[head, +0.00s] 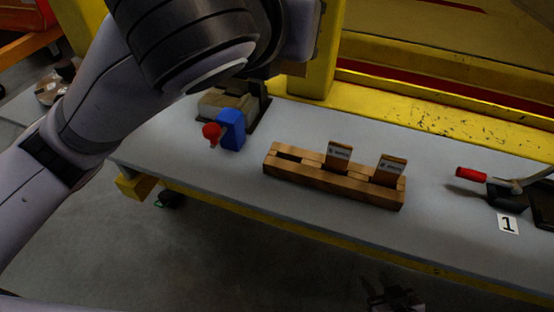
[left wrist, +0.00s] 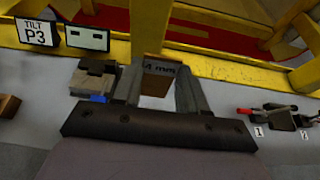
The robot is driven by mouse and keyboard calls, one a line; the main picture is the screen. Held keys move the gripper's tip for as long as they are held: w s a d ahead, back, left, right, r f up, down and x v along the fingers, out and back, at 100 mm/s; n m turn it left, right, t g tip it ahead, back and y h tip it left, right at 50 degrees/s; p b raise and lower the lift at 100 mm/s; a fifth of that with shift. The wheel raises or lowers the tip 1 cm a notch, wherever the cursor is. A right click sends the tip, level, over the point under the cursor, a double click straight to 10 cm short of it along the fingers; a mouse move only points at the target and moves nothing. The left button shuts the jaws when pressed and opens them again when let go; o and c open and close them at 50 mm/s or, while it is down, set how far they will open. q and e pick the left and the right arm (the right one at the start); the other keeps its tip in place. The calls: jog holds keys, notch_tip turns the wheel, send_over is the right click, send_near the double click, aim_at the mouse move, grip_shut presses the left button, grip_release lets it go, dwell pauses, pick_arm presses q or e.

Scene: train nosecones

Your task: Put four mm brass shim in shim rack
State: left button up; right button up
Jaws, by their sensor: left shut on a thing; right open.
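The four mm brass shim (left wrist: 156,86), a brown plate marked "4 mm", is between the fingers of my left gripper (left wrist: 160,74), which is shut on it. In the head view my left arm covers that gripper and the shim. The shim rack (head: 285,168) is a long wooden block on the grey bench. Two labelled shims, one near the middle (head: 338,156) and one near the right end (head: 389,170), stand upright in it. The slot toward its left end looks empty. My right gripper (head: 395,299) is at the bottom edge, apart from the bench, open and empty.
A blue block with a red knob (head: 231,130) stands left of the rack, before a tan block. A red-handled clamp (head: 472,174) and a "1" label (head: 508,224) are at the right. A yellow frame (head: 318,75) rises behind.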

pick_arm(q)
notch_tip(320, 180, down, 20)
jog(key=b, duration=0.3)
jog(key=shift+r, duration=0.1)
jog(key=o, duration=1.1)
